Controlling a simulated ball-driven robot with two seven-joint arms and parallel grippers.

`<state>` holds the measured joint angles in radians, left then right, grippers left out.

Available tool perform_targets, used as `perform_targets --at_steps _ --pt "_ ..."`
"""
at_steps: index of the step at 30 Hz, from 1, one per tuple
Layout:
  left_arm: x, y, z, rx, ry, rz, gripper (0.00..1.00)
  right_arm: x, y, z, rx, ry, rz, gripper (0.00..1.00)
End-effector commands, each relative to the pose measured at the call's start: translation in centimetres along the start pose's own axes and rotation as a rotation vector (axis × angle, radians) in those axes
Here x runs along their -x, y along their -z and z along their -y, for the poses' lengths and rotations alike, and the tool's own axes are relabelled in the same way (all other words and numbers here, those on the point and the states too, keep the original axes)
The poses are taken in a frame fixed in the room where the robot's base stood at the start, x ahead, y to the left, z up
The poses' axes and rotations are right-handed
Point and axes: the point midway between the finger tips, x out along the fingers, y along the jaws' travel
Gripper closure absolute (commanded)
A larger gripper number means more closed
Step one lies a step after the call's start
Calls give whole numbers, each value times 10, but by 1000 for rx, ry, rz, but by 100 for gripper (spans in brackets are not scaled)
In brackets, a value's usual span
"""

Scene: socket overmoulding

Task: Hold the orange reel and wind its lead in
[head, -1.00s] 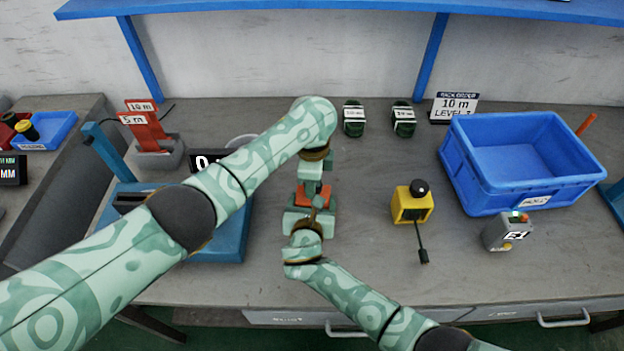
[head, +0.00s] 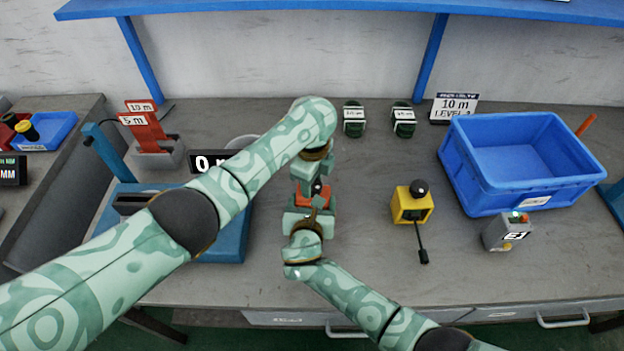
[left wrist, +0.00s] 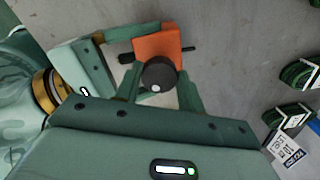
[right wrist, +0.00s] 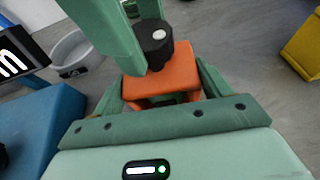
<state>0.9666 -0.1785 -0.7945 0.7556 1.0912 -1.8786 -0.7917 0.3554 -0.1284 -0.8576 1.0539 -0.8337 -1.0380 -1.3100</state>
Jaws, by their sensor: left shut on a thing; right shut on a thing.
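The orange reel (head: 314,196) is near the middle of the bench, upright, with a black knob (right wrist: 153,45) on top. It also shows in the left wrist view (left wrist: 152,43). My right gripper (right wrist: 155,92) is shut on the reel's orange body, one finger on each side. My left gripper (left wrist: 159,82) comes from above, its fingers on either side of the black knob (left wrist: 158,74), and is shut on it. A short black piece (left wrist: 188,48) sticks out at the reel's side; the rest of the lead cannot be made out.
A yellow reel (head: 411,206) with its black lead out stands to the right. Beyond it are a blue crate (head: 464,181) and a small grey device (head: 507,233). Dark green coils (head: 354,120) lie behind; a blue machine (head: 222,240) stands left.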

Motion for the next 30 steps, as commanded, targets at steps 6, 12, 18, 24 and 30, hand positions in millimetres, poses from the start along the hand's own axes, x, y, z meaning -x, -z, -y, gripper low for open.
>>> perform_targets --at_steps 6,12,18,24,30 --pt "0 0 0 -2 1 1 44 0 1 0 2 0 -2 46" --pt "0 0 0 0 1 1 39 0 1 0 2 0 -2 46" --pt "8 1 1 1 2 -1 39 0 1 0 2 0 -2 46" --pt "48 1 1 -2 5 -2 39 0 1 0 2 0 -2 46" --pt "93 0 1 -1 5 0 39 0 1 0 2 0 -2 46"
